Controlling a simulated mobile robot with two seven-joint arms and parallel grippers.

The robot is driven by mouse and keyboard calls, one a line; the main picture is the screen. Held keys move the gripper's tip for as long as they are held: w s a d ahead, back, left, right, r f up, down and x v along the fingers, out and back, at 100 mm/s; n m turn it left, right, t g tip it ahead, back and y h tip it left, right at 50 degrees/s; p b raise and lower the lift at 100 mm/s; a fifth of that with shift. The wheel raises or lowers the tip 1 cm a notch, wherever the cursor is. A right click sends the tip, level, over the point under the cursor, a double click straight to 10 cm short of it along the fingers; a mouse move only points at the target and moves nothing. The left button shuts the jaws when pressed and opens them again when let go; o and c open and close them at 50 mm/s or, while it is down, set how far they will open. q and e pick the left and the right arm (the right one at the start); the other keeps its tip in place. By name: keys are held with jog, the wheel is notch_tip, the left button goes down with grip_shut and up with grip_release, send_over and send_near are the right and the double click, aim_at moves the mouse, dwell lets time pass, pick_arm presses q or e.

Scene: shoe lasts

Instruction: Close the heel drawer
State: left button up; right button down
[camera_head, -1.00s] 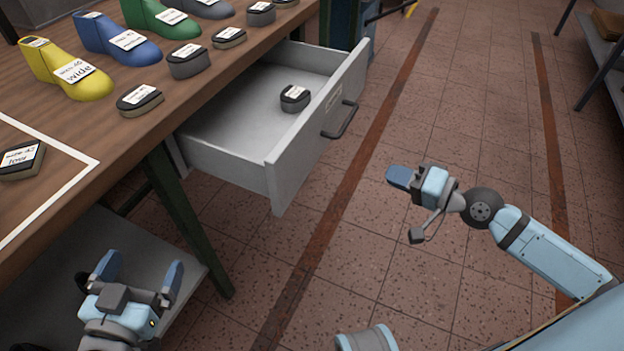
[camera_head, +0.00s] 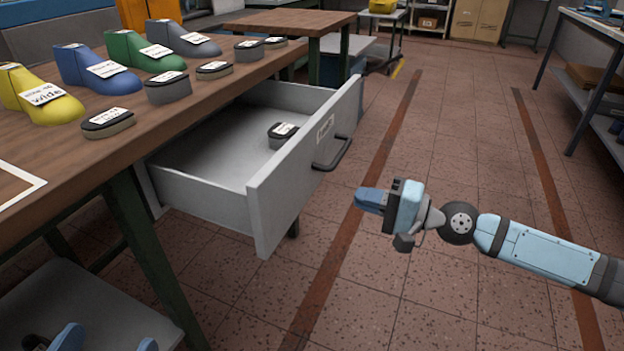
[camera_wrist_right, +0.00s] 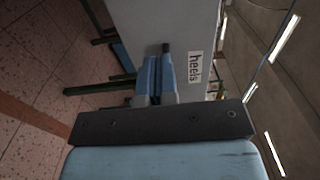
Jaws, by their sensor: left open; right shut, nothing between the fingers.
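The heel drawer (camera_head: 277,189) is grey and stands pulled out from under the wooden workbench. One dark heel block (camera_head: 281,135) with a white label lies inside it. A dark bar handle (camera_head: 333,154) is on its front. In the right wrist view the drawer front (camera_wrist_right: 140,28) carries a "heels" label (camera_wrist_right: 195,66). My right gripper (camera_head: 362,199) is shut and empty, in front of the drawer and apart from it in the head view. Its fingers also show in the right wrist view (camera_wrist_right: 157,75), pointing at the front. My left gripper (camera_head: 108,341) is open at the bottom left, mostly cut off.
The workbench (camera_head: 150,125) bears colored shoe lasts, such as the yellow last (camera_head: 38,97), and several labelled heel blocks. A lower shelf (camera_head: 85,300) is under it. A shelf rack (camera_head: 590,85) stands at right. The tiled floor before the drawer is clear.

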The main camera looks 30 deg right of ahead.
aim_at(301, 181)
jog(key=p+x, duration=0.5)
jog(key=x, duration=0.4)
jog(key=shift+r, duration=0.15)
pick_arm(q)
jog(key=shift+s+d+r+n+y, duration=0.15)
jog(key=shift+s+d+r+n, duration=0.15)
jog(key=shift+s+r+n, duration=0.35)
jog(key=shift+s+d+r+n+y, duration=0.15)
jog(key=shift+s+d+r+n, duration=0.25)
jog(key=shift+n, duration=0.45)
pick_arm(e)
jog(key=shift+x, duration=0.9)
pick_arm(q)
jog(key=shift+a+r, duration=0.1)
pick_arm(e)
jog(key=shift+a, duration=0.1)
